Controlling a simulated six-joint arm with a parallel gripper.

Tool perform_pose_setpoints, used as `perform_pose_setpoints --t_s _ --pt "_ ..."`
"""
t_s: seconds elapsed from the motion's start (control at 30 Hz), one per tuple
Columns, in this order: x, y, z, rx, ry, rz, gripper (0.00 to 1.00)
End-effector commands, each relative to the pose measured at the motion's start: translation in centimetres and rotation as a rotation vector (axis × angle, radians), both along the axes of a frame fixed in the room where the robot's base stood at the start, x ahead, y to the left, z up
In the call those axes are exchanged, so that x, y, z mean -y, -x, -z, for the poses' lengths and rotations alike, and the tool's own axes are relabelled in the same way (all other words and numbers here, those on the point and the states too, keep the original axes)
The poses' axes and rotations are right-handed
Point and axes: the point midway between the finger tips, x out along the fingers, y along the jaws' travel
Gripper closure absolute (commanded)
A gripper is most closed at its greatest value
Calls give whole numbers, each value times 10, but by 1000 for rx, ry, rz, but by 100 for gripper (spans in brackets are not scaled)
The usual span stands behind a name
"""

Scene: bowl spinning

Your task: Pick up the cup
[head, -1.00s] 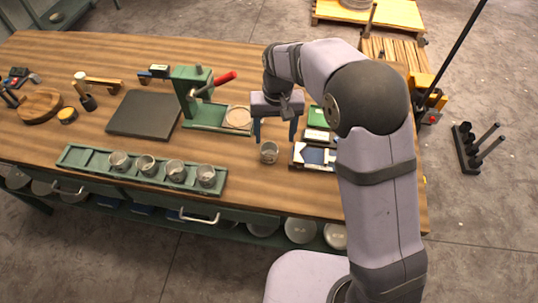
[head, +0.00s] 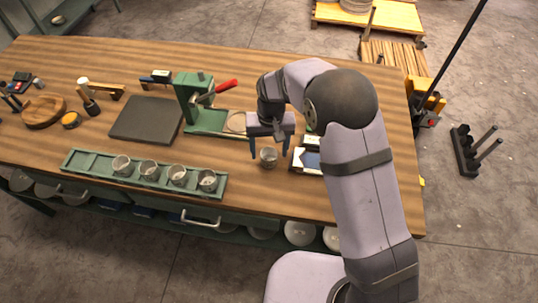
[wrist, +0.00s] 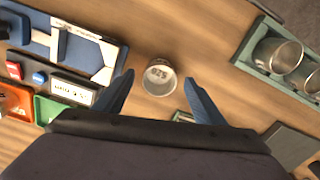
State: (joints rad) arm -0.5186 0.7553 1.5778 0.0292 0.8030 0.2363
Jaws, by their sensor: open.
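A small metal cup (head: 268,157) stands upright and alone on the wooden table. In the wrist view the cup (wrist: 159,77) lies ahead of my fingers, about midway between their lines, with markings visible inside it. My gripper (head: 268,150) is open and empty, with its blue fingers pointing down just behind and above the cup. In the wrist view the two blue fingers of my gripper (wrist: 158,88) are spread wide on either side, apart from the cup.
A green rack (head: 82,160) holding several similar cups is to the left. A green press with a red handle (head: 197,100) stands behind, left. A blue-and-white tray (wrist: 62,44) lies close beside the cup. Bare table lies in front.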

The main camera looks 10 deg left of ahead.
Motion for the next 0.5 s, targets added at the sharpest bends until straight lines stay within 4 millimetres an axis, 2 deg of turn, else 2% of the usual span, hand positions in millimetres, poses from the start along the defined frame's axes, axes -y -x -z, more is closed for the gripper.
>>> perform_pose_setpoints --t_s 0.2,0.5 --pt "0 2 21 -3 1 0 36" --pt "0 1 27 1 0 0 36"
